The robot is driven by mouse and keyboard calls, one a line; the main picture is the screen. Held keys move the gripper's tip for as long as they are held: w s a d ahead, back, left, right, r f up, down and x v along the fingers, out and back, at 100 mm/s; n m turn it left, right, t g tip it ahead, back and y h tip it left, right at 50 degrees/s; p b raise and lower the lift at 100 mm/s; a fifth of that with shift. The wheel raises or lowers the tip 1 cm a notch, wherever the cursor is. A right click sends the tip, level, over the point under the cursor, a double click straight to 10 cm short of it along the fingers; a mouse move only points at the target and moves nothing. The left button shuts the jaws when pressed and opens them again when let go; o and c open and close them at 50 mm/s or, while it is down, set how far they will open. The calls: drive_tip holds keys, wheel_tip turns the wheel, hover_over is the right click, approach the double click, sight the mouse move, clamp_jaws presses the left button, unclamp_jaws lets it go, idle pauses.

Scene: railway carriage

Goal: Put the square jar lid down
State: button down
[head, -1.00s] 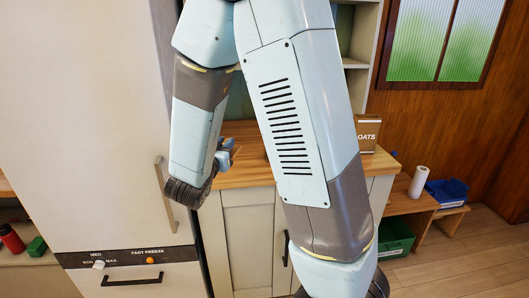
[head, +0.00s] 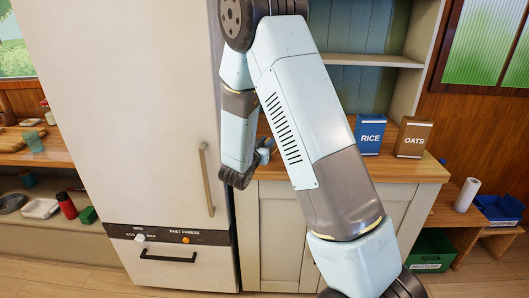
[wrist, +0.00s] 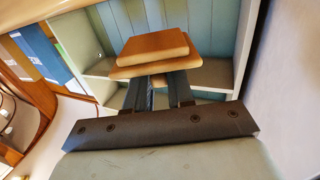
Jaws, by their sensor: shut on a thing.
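The square jar lid (wrist: 153,46) is a flat, stepped, orange-brown wooden piece in the wrist view. My gripper (wrist: 160,82) is shut on it, its two dark fingers reaching up to the lid's underside. In the head view my gripper (head: 264,151) is small and partly hidden beside my forearm, over the front left of the wooden counter. I cannot make out the lid in that view.
A blue rice box (head: 369,134) and a brown oats box (head: 412,138) stand at the right of the counter (head: 330,168). A tall white fridge (head: 125,110) rises left of my gripper. Shelves (head: 375,59) are behind. A green bin (head: 432,250) stands at lower right.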

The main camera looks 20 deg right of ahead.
drive_tip(key=shift+w+d+f, duration=0.1)
drive_tip(key=shift+w+f, duration=0.15)
drive_tip(key=shift+f, duration=1.6)
drive_tip(key=shift+f, duration=0.1)
drive_tip(key=c, duration=1)
unclamp_jaws()
